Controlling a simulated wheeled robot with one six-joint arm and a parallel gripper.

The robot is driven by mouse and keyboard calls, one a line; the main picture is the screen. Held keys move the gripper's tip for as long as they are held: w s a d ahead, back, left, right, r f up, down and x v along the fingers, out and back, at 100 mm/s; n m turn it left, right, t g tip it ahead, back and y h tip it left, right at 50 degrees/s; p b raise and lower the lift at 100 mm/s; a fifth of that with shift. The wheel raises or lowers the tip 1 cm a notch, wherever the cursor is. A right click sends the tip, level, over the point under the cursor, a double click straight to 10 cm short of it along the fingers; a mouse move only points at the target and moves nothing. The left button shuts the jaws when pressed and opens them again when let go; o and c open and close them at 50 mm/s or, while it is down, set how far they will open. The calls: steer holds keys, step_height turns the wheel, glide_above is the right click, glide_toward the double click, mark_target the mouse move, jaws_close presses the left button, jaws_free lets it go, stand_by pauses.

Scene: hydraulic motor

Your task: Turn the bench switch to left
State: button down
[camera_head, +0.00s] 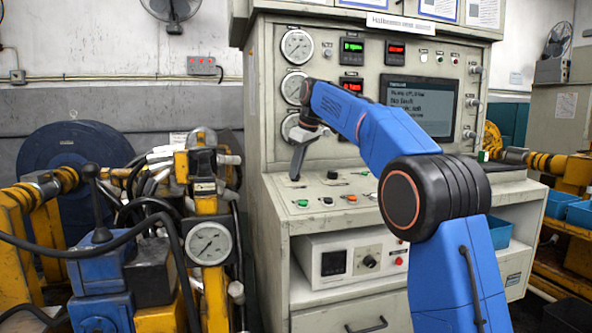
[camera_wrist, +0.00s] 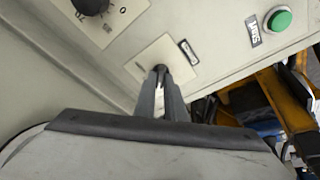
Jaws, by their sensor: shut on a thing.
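The bench switch has a pale square plate (camera_wrist: 147,55) on the sloped grey panel, seen in the wrist view. My gripper (camera_wrist: 160,72) is over this plate with its two fingers close together, shut on the small dark switch handle. The fingers hide most of the handle, so I cannot tell which way it points. In the head view, my gripper (camera_head: 296,174) reaches down to the left part of the bench panel, and the switch is too small and covered to make out.
A green button (camera_wrist: 279,20) and a black rotary knob (camera_wrist: 90,4) sit near the plate in the wrist view. In the head view, an upright panel with gauges and a screen (camera_head: 419,106) stands behind. Yellow machinery with a gauge (camera_head: 209,243) is at the left.

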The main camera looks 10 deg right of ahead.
stand_by(0.5)
steer(key=c, duration=1.8)
jaws_free()
steer(key=v, duration=1.2)
